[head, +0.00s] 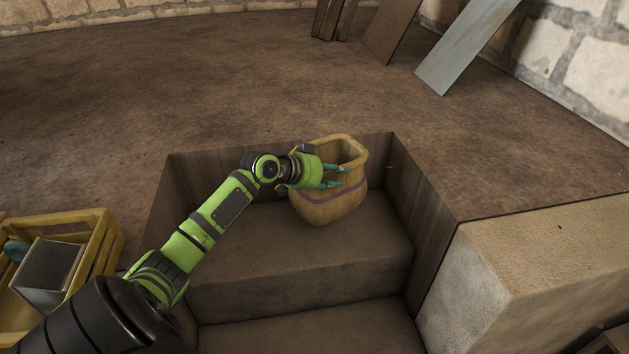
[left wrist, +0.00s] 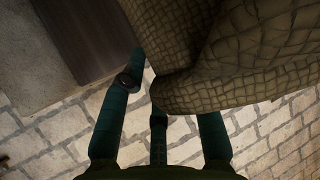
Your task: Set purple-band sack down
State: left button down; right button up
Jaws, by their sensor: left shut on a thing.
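The purple-band sack (head: 336,202) is a tan, open-topped woven sack with a thin purple band around its lower half. It is upright in the head view, in the stepped recess near its back wall. My left gripper (head: 338,177) is at the sack's left side and shut on it, with teal fingers against its side and rim. In the left wrist view the sack's woven wall (left wrist: 235,60) fills the upper right, by the teal fingers (left wrist: 150,110). I cannot tell whether the sack's base touches the step. My right gripper is not in view.
The recess has a brown step (head: 270,250) and wooden side walls. A pale stone block (head: 540,260) stands at the right. A yellow crate (head: 100,240) with a grey box is at the left. Planks (head: 465,50) lean at the back. The brown floor behind is clear.

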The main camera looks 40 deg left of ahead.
pick_arm(q)
jog(key=b, duration=0.1)
send_over(331, 217)
jog(key=shift+w+f, duration=0.1)
jog(key=shift+f, duration=3.5)
jog(key=shift+f+b, duration=0.25)
jog(key=shift+b, duration=0.05)
jog(key=c, duration=0.9)
grip_release()
jog(key=shift+r, duration=0.1)
